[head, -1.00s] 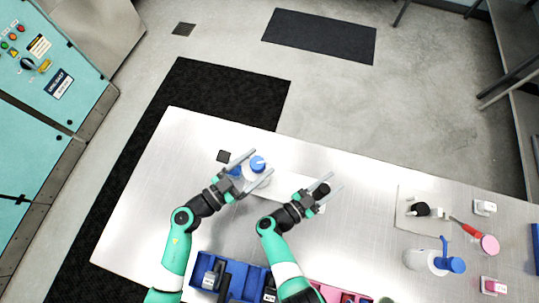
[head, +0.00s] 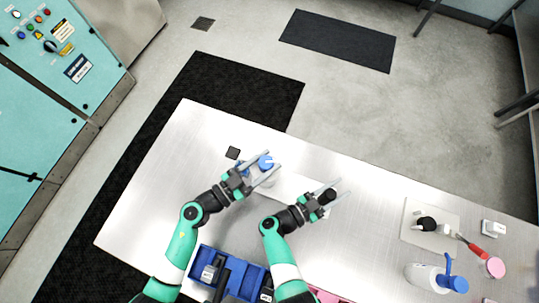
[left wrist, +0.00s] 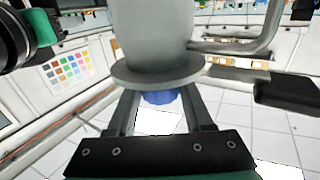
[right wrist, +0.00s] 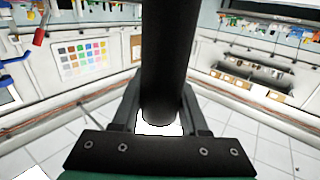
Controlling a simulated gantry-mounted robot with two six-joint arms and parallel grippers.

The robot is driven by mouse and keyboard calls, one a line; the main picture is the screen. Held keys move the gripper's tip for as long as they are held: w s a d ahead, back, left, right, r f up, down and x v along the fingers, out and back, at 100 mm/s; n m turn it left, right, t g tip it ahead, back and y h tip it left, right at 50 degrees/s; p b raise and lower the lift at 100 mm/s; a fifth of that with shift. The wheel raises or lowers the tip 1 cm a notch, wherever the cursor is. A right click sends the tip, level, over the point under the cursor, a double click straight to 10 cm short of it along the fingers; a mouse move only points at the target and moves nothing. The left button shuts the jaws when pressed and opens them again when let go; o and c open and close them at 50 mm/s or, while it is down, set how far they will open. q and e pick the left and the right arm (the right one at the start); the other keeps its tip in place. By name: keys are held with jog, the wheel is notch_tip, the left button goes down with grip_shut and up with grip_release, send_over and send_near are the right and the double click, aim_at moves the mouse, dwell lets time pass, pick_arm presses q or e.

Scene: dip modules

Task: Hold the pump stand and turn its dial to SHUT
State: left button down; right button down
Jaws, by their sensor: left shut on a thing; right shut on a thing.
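In the head view, my left gripper (head: 266,172) is shut around a pale body with a blue top (head: 265,162), at one end of a pale plate (head: 290,187), apparently the pump stand. In the left wrist view, a grey flanged cylinder (left wrist: 150,40) rises beyond the fingers, with a blue part (left wrist: 160,97) below its flange. My right gripper (head: 332,193) is shut on a black knob (head: 327,196), apparently the dial, near the plate's other end. The right wrist view shows it as a black cylinder (right wrist: 162,65) between the fingers. No dial marking is readable.
A blue bin (head: 232,268) lies at the table's front edge. To the right stand a white container with a blue tap (head: 428,277), a plate with a black knob (head: 426,224), and a red-handled pink tool (head: 474,248).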

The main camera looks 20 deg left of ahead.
pick_arm(q)
jog(key=shift+n+t+y, duration=0.5)
jog(key=shift+n+y, duration=0.1)
jog(key=shift+y, duration=0.2)
jog(key=shift+c, duration=1.5)
grip_release()
jog(key=v, duration=1.2)
